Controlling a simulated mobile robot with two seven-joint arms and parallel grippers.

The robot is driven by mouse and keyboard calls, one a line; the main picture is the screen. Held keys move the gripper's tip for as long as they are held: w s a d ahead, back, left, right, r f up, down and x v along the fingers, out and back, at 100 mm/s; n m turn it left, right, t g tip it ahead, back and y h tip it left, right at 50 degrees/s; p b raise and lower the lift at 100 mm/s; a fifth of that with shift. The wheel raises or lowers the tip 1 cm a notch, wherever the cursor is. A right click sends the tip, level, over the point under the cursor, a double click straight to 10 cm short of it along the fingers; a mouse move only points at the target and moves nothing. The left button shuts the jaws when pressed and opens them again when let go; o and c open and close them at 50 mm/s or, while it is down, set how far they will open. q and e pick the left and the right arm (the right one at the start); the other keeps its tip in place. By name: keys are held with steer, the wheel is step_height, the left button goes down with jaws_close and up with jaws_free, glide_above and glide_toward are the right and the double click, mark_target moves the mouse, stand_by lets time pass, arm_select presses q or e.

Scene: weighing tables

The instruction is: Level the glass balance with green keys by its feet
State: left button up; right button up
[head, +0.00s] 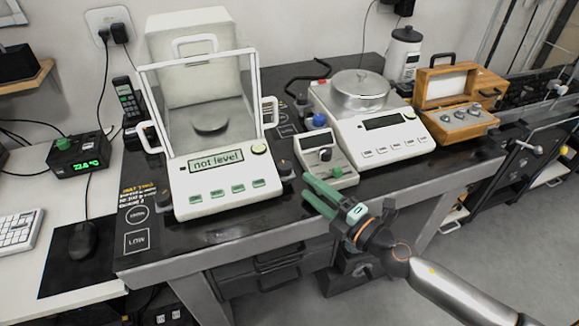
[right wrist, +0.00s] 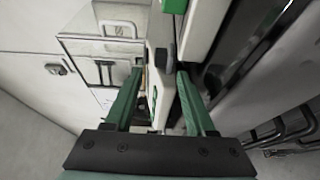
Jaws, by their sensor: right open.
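The glass balance with green keys (head: 222,192) stands at the left of the dark table, its glass doors closed around a round pan (head: 209,122). Its display (head: 216,161) reads "not level". A dark foot knob (head: 165,201) shows at its front left and another foot knob (head: 285,168) at its front right. My right gripper (head: 307,187) is open, just in front of and right of the front right foot, apart from it. In the right wrist view a small dark knob (right wrist: 160,58) shows between the green fingertips; I cannot tell for certain which it is. My left gripper is not in view.
A second balance (head: 372,130) with a lidded pan and a wooden weight box (head: 456,105) stand to the right. The table's front edge (head: 230,256) runs below.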

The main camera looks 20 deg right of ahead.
mark_target(290, 172)
steer(key=p+x, duration=0.1)
steer(key=x, duration=0.6)
steer(key=shift+w+a, duration=0.15)
steer(key=shift+w, duration=0.15)
jaws_close()
stand_by(0.4)
